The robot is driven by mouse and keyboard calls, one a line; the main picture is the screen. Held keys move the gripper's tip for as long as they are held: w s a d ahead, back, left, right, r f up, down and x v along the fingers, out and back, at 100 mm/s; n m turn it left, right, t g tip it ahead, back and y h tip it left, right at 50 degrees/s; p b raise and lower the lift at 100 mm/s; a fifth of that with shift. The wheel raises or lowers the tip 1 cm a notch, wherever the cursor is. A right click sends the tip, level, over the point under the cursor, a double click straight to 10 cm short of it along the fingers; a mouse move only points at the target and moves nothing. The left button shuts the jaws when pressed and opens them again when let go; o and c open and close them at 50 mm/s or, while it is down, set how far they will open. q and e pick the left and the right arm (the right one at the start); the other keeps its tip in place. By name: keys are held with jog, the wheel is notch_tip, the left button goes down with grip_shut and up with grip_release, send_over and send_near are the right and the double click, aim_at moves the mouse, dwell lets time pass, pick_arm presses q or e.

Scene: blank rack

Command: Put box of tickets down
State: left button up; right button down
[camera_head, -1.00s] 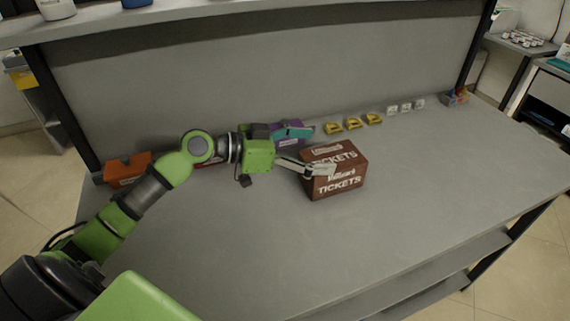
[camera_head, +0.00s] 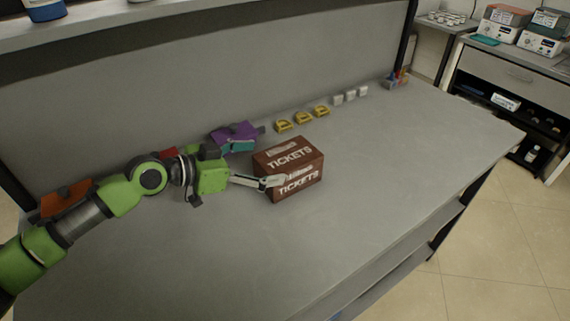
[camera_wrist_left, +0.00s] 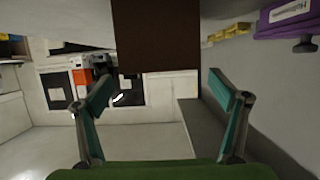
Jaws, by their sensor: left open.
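The box of tickets (camera_head: 300,168) is brown-red with white "TICKETS" lettering. It appears to rest upright on the grey table (camera_head: 330,240) in the head view. The far finger is hidden in the head view. My right gripper is in neither view.
Behind the box lie a purple item (camera_head: 234,133), several yellow items (camera_head: 303,118) and white pieces (camera_head: 350,95) in a row. An orange container (camera_head: 66,198) is at the left. The table is clear to the right and in front of the box.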

aim_at(279, 159)
pick_arm(q)
jog(key=x, duration=0.3)
jog(key=shift+w+d+p, duration=0.1)
jog(key=shift+d+p, duration=0.05)
jog(key=shift+p, duration=0.3)
jog(key=p+x, duration=0.1)
jog(key=x, duration=0.3)
jog(key=shift+w+d+f+p, duration=0.15)
jog(key=shift+w+d+p, duration=0.05)
jog(key=shift+p, duration=0.1)
jog(key=shift+s, duration=0.1)
jog(key=c, duration=1.9)
